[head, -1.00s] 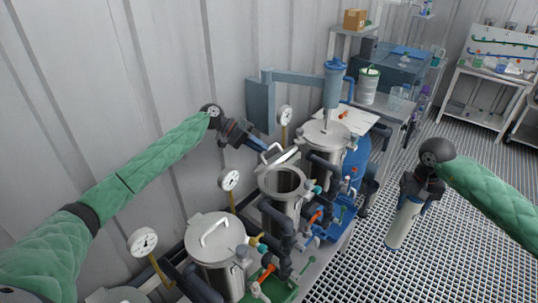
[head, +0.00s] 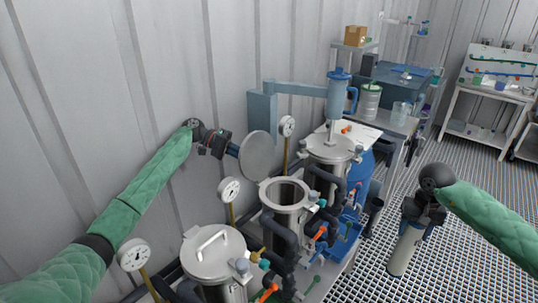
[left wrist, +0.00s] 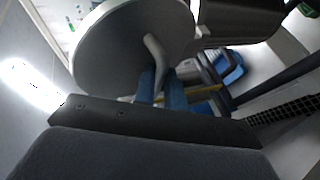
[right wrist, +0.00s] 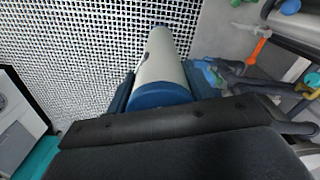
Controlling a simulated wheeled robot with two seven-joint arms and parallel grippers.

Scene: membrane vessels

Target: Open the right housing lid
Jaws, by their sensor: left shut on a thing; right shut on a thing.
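The open steel housing (head: 300,212) is the middle of three in the head view, its dark mouth exposed. Its round grey lid (head: 258,156) stands steeply tilted behind and left of the mouth; I cannot tell whether a hinge joins them. My left gripper (head: 234,150) is shut on the lid's handle. The left wrist view shows the lid (left wrist: 120,45) and the bent handle (left wrist: 155,55) between blue fingers. My right gripper (head: 420,216) is shut on a white cylinder (head: 403,254), hanging slightly tilted over the grating; its blue end cap (right wrist: 160,95) shows in the right wrist view.
A closed housing (head: 190,258) with a lid handle stands in front, and another closed one (head: 330,147) behind under a blue device (head: 340,95). Gauges (head: 229,190), pipes and valves crowd the housings. The corrugated wall is close on the left. Grating floor (head: 460,180) is free at right.

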